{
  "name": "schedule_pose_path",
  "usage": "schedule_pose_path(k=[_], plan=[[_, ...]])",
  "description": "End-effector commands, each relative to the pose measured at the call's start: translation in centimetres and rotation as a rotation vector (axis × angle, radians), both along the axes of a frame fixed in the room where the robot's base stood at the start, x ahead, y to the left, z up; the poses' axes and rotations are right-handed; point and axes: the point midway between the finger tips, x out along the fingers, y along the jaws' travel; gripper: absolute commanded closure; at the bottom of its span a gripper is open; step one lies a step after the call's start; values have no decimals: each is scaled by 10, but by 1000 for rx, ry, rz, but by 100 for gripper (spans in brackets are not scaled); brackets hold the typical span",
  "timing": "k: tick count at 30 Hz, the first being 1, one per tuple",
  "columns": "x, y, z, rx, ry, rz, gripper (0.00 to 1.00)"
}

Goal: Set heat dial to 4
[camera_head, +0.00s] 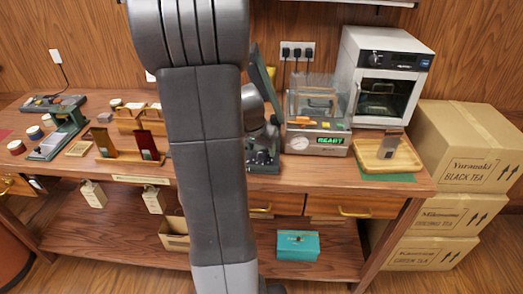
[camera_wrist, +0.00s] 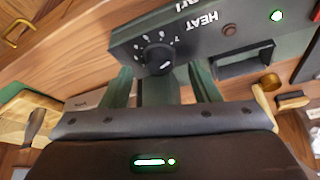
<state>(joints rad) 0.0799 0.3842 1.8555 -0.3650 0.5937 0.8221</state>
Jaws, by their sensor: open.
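The black round heat dial (camera_wrist: 158,58) is on a dark grey panel (camera_wrist: 210,42) in the wrist view, beside the word HEAT, which appears upside down. Small white marks ring the dial, and a pale mark shows on its face. The numbers are too small to read surely, so I cannot tell its setting. My gripper (camera_wrist: 160,72) is open, its two greenish fingers apart on either side of the dial's line. No contact with the dial is visible. In the head view my arm hides much of the middle of the bench, and I cannot make out the dial there.
In the head view, a sealer with a READY display (camera_head: 330,141), a white oven (camera_head: 383,75) and a wooden tray (camera_head: 404,160) stand to the right. Stacked boxes (camera_head: 465,145) flank the bench.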

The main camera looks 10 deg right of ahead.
Motion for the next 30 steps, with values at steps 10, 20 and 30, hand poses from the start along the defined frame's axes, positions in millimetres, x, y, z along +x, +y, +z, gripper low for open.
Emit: schedule_pose_path(k=[10, 20, 30], plan=[[6, -5, -18, 0, 0, 0, 44], [6, -4, -18, 0, 0, 1, 70], [6, -5, -17, 0, 0, 14, 88]])
